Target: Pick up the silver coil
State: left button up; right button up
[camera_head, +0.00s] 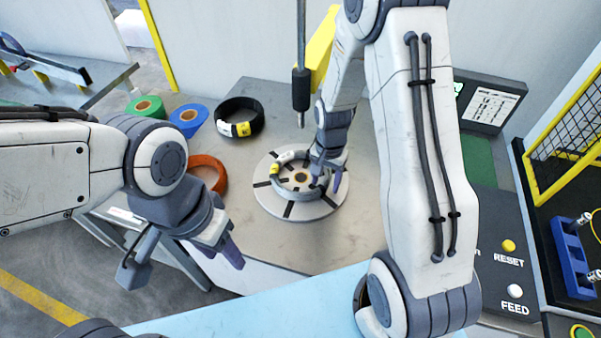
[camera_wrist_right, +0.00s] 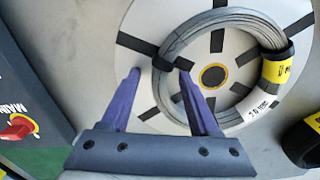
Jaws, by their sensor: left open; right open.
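The silver coil (camera_head: 281,190) lies flat on a round pale turntable (camera_head: 262,197) with dark radial stripes. It carries a yellow and white label and dark ties; in the right wrist view the coil (camera_wrist_right: 205,24) fills the upper middle. My right gripper (camera_head: 331,180) is open at the coil's right side in the head view. In the right wrist view its purple fingers (camera_wrist_right: 159,74) stand apart with the near part of the coil's ring between or just beyond them; contact cannot be told. My left gripper (camera_head: 228,250) is open and empty, over the table's front left, away from the coil.
A black coil (camera_head: 238,118), an orange coil (camera_head: 208,172), and green (camera_head: 146,107) and blue (camera_head: 188,120) rolls lie left of the turntable. A vertical rod (camera_head: 301,88) hangs above it. A control panel (camera_head: 505,255) with buttons stands at the right.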

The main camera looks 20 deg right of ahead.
grip_shut()
jog(key=shift+w+r, duration=0.1)
jog(key=shift+w, duration=0.05)
dwell(1.2)
